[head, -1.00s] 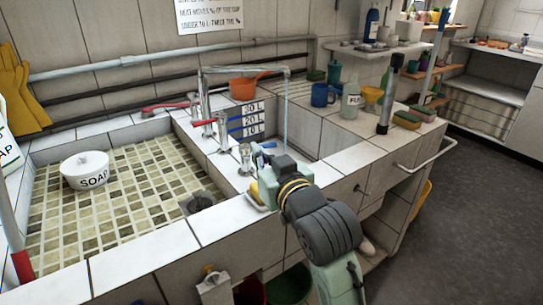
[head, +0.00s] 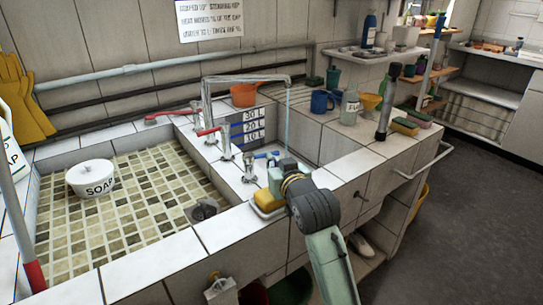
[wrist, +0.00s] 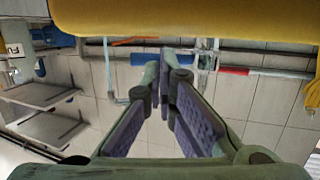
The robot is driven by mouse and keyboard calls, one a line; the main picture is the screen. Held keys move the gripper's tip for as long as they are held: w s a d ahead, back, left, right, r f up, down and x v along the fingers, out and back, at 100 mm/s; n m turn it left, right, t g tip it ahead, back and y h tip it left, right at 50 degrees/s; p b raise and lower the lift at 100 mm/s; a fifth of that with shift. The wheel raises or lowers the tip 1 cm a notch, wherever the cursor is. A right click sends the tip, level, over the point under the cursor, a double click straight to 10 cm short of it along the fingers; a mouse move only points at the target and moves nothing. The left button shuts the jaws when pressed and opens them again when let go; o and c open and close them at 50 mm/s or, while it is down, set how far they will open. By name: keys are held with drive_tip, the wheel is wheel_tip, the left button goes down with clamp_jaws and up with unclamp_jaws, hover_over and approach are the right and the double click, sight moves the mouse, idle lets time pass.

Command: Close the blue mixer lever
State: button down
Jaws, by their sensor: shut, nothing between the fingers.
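The blue mixer lever (head: 262,155) sits on a chrome tap on the ledge between the two basins. It also shows in the wrist view (wrist: 160,60), which looks upside down, just beyond my fingertips. My gripper (head: 279,163) is beside the lever, to its right and nearer. Its fingers with purple pads (wrist: 165,85) are shut and empty. I cannot tell whether they touch the lever. A thin stream of water (head: 287,120) falls from the long metal spout (head: 245,78).
A red lever (head: 208,131) is on a tap left of the blue one. A yellow sponge (head: 268,200) lies on the front ledge under my wrist. A soap pot (head: 92,178) stands in the tiled left basin.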

sight(262, 156)
drive_tip(key=shift+x, duration=0.85)
drive_tip(key=shift+w+d+f+n+g+y+b, duration=0.1)
drive_tip(key=shift+w+f+n+g+y+b, duration=0.15)
drive_tip(key=shift+w+n+y+b, duration=0.3)
drive_tip(key=shift+w+r+n+g+y+b, duration=0.15)
drive_tip(key=shift+n+g+y, duration=0.1)
drive_tip(key=shift+n+y, duration=0.2)
drive_tip(key=shift+r+n+g+y+b, duration=0.1)
drive_tip(key=shift+n+g+y+b, duration=0.15)
drive_tip(key=shift+y, duration=0.25)
